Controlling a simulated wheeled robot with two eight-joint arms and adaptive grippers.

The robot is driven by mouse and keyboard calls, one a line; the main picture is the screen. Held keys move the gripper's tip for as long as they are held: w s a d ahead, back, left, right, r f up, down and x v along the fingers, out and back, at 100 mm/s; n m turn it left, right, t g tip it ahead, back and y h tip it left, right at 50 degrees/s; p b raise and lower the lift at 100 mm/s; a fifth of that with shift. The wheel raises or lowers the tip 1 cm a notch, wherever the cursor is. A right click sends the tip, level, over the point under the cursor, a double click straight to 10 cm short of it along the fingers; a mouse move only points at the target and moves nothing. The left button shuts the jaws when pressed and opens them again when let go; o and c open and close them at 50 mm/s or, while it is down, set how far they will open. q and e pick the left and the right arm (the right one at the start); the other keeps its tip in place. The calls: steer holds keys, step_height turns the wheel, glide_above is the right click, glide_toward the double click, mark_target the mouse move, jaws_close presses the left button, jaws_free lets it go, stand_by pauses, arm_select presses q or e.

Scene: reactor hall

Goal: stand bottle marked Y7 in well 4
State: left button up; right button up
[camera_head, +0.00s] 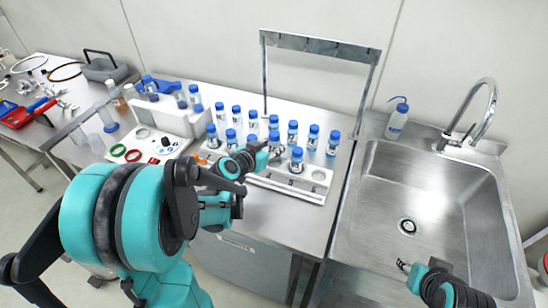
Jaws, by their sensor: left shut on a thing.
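My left gripper (267,152) is shut on a small blue-capped bottle (275,140) at the back edge of the white rack. The fingers and neighbouring bottles partly hide this bottle, and I cannot read its label. The white rack (308,193) lies along the front of the steel bench. One blue-capped bottle (296,160) stands in the rack, with an empty round well (318,176) to its right. My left arm covers the rack's left part. Well numbers and the Y7 mark are too small to read. My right gripper (404,266) is over the sink's front edge, away from the bottles.
Several similar bottles (313,137) stand close together behind the rack. A metal frame (318,46) rises at the back. A white stand (172,117) is at left. A sink (425,200) with a tap (482,110) and a wash bottle (397,122) is at right.

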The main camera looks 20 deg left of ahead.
arm_select(q)
steer(key=shift+f+b, duration=1)
steer(key=shift+f, duration=0.95)
steer(key=shift+f, duration=0.2)
steer(key=o, duration=1.2)
steer(key=shift+c, duration=0.2)
steer(key=shift+r, duration=0.1)
